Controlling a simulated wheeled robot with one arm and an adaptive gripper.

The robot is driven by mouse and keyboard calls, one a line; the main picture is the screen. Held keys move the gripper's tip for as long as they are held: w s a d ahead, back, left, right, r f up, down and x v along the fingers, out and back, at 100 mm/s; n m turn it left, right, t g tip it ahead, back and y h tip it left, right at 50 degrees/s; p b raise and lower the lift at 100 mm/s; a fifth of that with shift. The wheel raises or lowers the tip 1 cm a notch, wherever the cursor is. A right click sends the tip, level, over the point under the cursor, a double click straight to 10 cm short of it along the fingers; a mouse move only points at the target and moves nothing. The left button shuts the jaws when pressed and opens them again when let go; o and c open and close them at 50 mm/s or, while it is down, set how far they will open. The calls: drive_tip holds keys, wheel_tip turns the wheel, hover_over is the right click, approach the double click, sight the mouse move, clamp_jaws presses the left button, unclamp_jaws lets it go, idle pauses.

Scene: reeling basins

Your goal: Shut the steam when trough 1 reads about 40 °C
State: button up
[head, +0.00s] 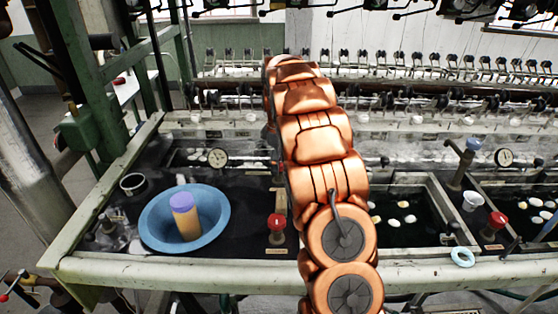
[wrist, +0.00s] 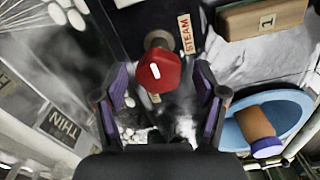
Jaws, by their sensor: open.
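A red steam valve knob (wrist: 160,70) with a white mark sits beside a STEAM label (wrist: 186,33) in the wrist view. My gripper (wrist: 160,88) is open, its two fingers apart on either side of the knob's near edge; I cannot tell whether they touch it. In the head view a red knob (head: 277,225) stands just left of my arm, and my gripper is hidden behind the arm. A round dial gauge (head: 218,157) is on the back wall at left; its reading is too small to tell. A wooden block marked 1 (wrist: 262,20) shows in the wrist view.
A blue basin (head: 152,222) holds a tan jar with a purple lid (head: 184,215). Right of my arm is a dark trough (head: 408,232) with pale cocoons. A second red knob (head: 495,222) and gauge (head: 504,157) are farther right. A THIN label (wrist: 62,127) shows in the wrist view.

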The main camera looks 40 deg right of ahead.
drive_tip(key=c, duration=1.1)
drive_tip(key=shift+c, duration=0.2)
drive_tip(key=shift+f+m, duration=0.1)
drive_tip(key=shift+m, duration=0.2)
drive_tip(key=shift+m+b, duration=0.65)
drive_tip(key=shift+m, duration=0.15)
drive_tip(key=m+b, duration=0.1)
drive_tip(key=m, duration=0.1)
drive_tip(key=shift+m, duration=0.3)
drive_tip(key=shift+m+b, duration=0.7)
drive_tip(key=shift+m, duration=1.6)
